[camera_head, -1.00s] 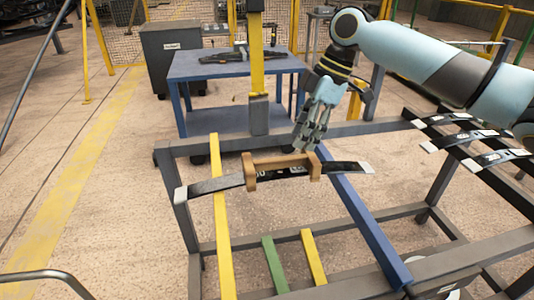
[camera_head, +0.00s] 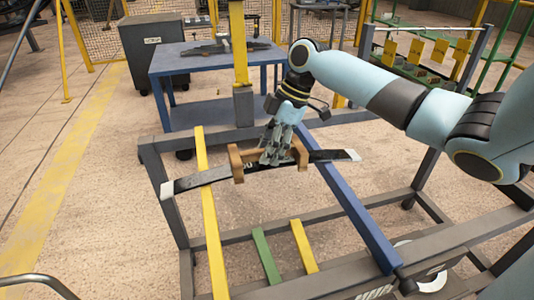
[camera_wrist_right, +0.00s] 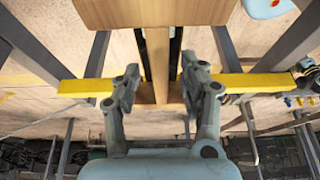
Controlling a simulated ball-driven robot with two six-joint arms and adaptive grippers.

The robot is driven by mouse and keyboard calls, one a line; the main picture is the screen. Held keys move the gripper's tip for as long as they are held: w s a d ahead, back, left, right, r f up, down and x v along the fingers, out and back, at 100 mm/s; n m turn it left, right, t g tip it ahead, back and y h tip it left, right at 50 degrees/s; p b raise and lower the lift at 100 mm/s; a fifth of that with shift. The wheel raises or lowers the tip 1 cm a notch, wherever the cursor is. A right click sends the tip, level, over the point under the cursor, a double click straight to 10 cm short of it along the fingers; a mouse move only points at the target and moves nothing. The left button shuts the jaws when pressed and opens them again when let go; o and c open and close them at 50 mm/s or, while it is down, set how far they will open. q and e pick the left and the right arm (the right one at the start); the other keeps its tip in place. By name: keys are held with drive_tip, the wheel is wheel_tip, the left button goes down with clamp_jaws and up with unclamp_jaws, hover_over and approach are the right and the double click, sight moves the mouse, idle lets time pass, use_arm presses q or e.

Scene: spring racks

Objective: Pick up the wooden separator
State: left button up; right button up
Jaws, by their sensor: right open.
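The wooden separator (camera_head: 237,164) is a light brown bar with a block at each end. It lies across a black leaf spring (camera_head: 205,177) with pale ends on the rack. My right gripper (camera_head: 272,158) is open over the separator's middle, pointing down, and hides part of the bar. In the right wrist view, the separator (camera_wrist_right: 158,55) runs between the two spread fingers of the gripper (camera_wrist_right: 157,88), with one end block at the top. Contact between fingers and wood cannot be told. My left gripper is not in view.
The dark metal rack (camera_head: 349,286) carries yellow bars (camera_head: 209,215), a blue bar (camera_head: 352,205) and a green bar (camera_head: 266,257). A blue table (camera_head: 178,68) with another black spring stands behind. A grey cabinet (camera_head: 150,55) is at the back left. A frame with yellow tags (camera_head: 416,50) stands at the back right.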

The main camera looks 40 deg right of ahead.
drive_tip(key=shift+c, duration=0.4)
clamp_jaws()
drive_tip(key=shift+r, duration=0.2)
